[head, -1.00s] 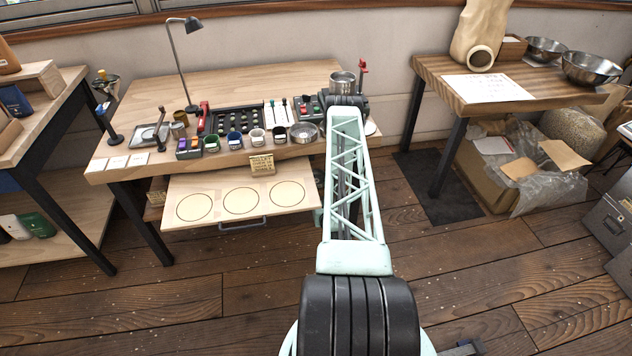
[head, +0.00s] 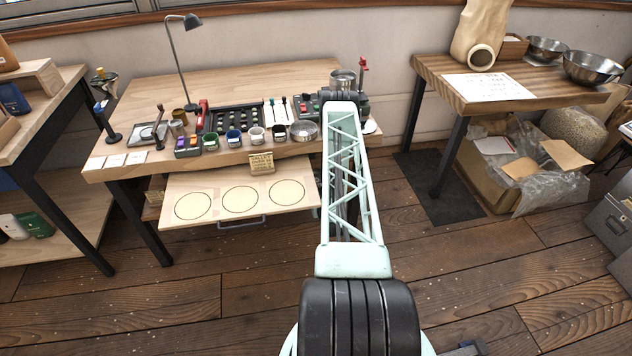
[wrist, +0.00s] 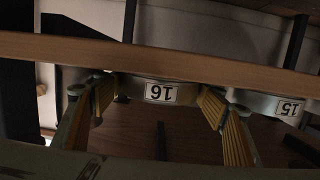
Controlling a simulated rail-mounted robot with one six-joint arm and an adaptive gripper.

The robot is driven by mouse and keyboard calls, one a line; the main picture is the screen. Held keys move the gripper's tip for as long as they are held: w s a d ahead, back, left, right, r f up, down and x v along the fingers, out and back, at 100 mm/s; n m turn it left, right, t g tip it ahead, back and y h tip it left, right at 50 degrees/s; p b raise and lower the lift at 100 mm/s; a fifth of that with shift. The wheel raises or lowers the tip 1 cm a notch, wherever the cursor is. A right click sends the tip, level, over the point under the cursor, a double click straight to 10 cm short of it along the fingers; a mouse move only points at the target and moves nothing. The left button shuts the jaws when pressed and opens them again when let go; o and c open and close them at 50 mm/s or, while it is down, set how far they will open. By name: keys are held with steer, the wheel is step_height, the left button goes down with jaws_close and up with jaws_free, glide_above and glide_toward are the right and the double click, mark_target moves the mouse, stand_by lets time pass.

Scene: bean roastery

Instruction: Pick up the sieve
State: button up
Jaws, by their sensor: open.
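In the wrist view a pale metal sieve rim (wrist: 135,88) carries a white label 16, upside down in the picture. Most of the sieve is cut off by a wooden edge. A second similar rim (wrist: 262,101) with label 15 is to its right. My gripper (wrist: 157,97) is open. Its yellow-padded fingers stand to the left and right of the 16 label, with nothing visibly clamped; contact is unclear. In the head view my arm hides the gripper, and I cannot make out the labelled rims.
A long wooden edge (wrist: 200,70) crosses the wrist view beside the rims. In the head view the workbench (head: 265,80) holds a lamp (head: 184,55), small cups and a shallow metal dish (head: 305,131). A pulled-out board (head: 215,178) has three circles. A side table (head: 430,78) stands right.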

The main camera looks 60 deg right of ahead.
stand_by(0.6)
steer(key=shift+w, duration=0.1)
steer(key=c, duration=0.5)
steer(key=shift+r, duration=0.15)
steer(key=shift+r+p, duration=0.85)
steer(key=shift+r, duration=0.95)
steer(key=f+p+v, duration=0.1)
steer(key=v, duration=0.5)
steer(key=f+p+v, duration=0.1)
steer(key=v, duration=0.4)
steer(key=f+p+v, duration=0.1)
steer(key=p+v, duration=0.1)
steer(key=v, duration=0.4)
steer(key=shift+s+a, duration=0.4)
steer(key=shift+a, duration=0.05)
